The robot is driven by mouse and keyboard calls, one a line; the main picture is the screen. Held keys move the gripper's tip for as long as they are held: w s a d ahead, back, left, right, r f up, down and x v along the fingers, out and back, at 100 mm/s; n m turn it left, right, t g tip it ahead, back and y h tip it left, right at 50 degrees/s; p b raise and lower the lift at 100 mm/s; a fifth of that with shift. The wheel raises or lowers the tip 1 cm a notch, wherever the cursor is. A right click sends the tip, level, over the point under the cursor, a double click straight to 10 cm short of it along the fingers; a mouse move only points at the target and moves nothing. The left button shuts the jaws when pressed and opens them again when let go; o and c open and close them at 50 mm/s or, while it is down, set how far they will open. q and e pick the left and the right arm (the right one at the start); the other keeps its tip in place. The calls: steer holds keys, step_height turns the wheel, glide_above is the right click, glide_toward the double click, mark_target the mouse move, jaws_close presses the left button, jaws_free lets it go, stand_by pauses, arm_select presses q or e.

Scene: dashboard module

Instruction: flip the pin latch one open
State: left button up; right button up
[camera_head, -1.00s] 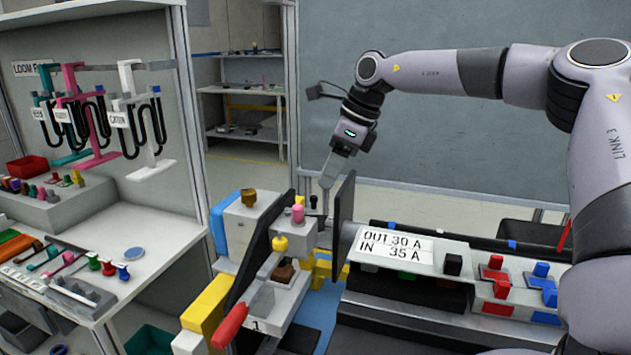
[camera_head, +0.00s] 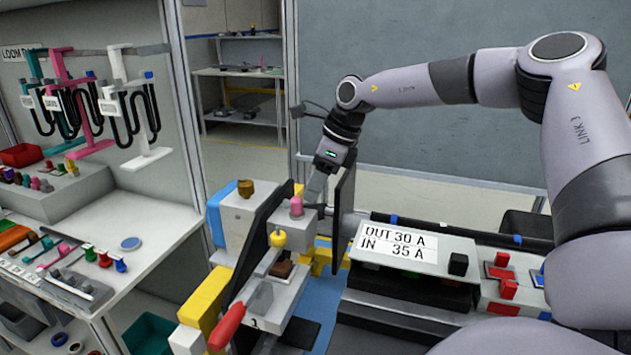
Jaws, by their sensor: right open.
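The fixture marked 1 (camera_head: 262,308) stands in the middle, with a red-handled lever (camera_head: 226,327) pointing towards me. I cannot tell for certain which part is pin latch one. My right gripper (camera_head: 315,194) points down just right of and behind the pink knob, left of a dark upright plate (camera_head: 343,212). It is open, and its fingertips are partly hidden, so contact cannot be told. My left gripper is not in view.
A panel with an OUT 30 A / IN 35 A label (camera_head: 396,243) and red and blue switches lies to the right. A white bench (camera_head: 150,222) with small coloured parts and hanging looms is on the left. A yellow block (camera_head: 204,299) flanks the fixture.

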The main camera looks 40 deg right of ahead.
steer(key=shift+f, duration=0.1)
jaws_close()
steer(key=shift+w+d+f+b, duration=0.1)
steer(key=shift+w+b, duration=0.1)
steer(key=shift+b, duration=0.15)
steer(key=shift+w+d+n+g+y+b, duration=0.15)
steer(key=shift+w+n+g+y, duration=0.15)
steer(key=shift+n, duration=0.55)
steer(key=shift+w+d+n+g+y+b, duration=0.2)
steer(key=shift+w+n, duration=0.25)
steer(key=shift+n, duration=0.45)
steer(key=shift+w+d+n+g+y+b, duration=0.1)
steer(key=shift+w+n+g+y+b, duration=0.2)
steer(key=shift+n, duration=0.55)
jaws_free()
